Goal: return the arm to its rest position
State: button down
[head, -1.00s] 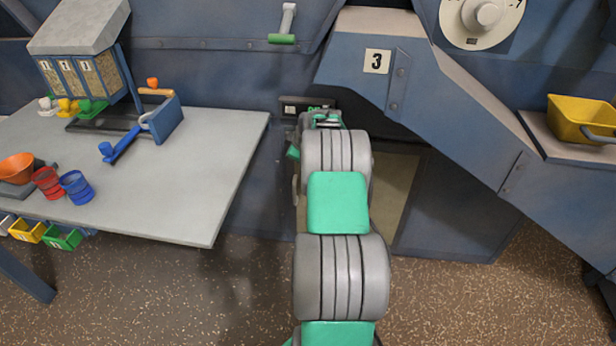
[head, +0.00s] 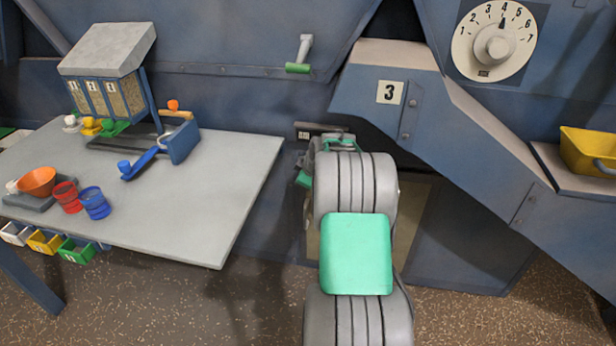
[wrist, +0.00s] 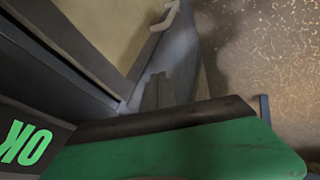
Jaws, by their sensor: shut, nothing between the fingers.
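My arm (head: 355,200) rises from the bottom of the head view, right of the table, and reaches toward the blue machine wall. Its far end is folded in front of a dark recess, and the gripper itself is hidden there. In the wrist view my gripper (wrist: 158,78) shows as two dark fingers side by side, shut and empty. A green surface with a dark edge (wrist: 190,150) fills the bottom of that view, very close; I cannot tell what it belongs to. A lit OK sign (wrist: 25,143) is at its left.
The grey table (head: 190,210) at left holds a hopper (head: 108,50), a blue lever (head: 145,162), an orange bowl (head: 38,181), and red (head: 67,196) and blue (head: 95,202) cups. A sloping blue chute (head: 460,130) and yellow bucket (head: 590,150) are at right.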

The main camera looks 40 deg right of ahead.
jog(key=s+a+r+m+g+y+p, duration=0.1)
jog(key=s+a+r+p, duration=0.4)
jog(key=a+r, duration=0.5)
jog(key=s+a+r+m+g+p, duration=0.1)
jog(key=s+a+r+p, duration=0.4)
jog(key=a+r, duration=0.6)
jog(key=s+a+r+m+p, duration=0.1)
jog(key=s+a+r+p, duration=0.1)
jog(key=s+a+p, duration=0.1)
jog(key=s+a+r+m+g+p, duration=0.1)
jog(key=s+a+r+m+p, duration=0.1)
jog(key=s+a, duration=0.4)
jog(key=s+a+r+m+p, duration=0.1)
jog(key=s+a+r+p, duration=0.1)
jog(key=s+a+p, duration=0.2)
jog(key=shift+s+a+r+g+y+p, duration=0.15)
jog(key=shift+s+r+g+y+p, duration=0.2)
jog(key=shift+s, duration=0.9)
